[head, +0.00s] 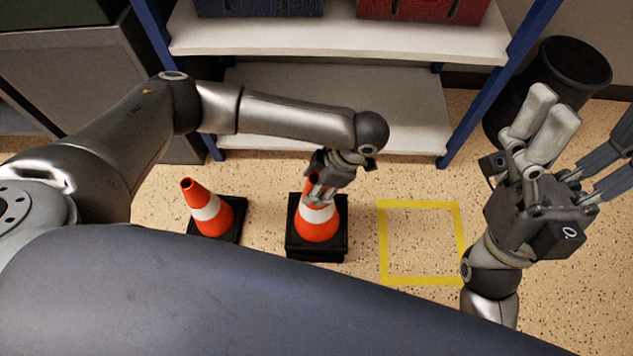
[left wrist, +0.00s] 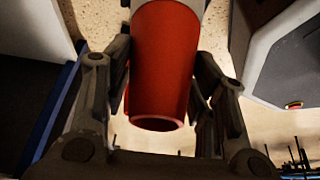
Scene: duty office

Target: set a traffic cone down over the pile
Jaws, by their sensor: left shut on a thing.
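An orange and white traffic cone (head: 318,222) stands upright in the middle of the head view, over a thick black base that looks like stacked layers. I cannot tell whether the top cone rests fully on the pile (head: 316,252). My left gripper (head: 320,187) is shut on this cone's tip from above. In the left wrist view the cone's red tip (left wrist: 162,70) sits between the two fingers. A second cone (head: 208,212) stands alone to the left on its black base. My right gripper (head: 580,125) is raised at the right, fingers apart and empty.
A yellow taped square (head: 383,245) on the speckled floor, right of the pile, is empty. A shelf unit with blue posts and white shelves (head: 330,38) stands behind. A black bin (head: 578,65) is at the back right and a grey cabinet (head: 70,60) at the back left.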

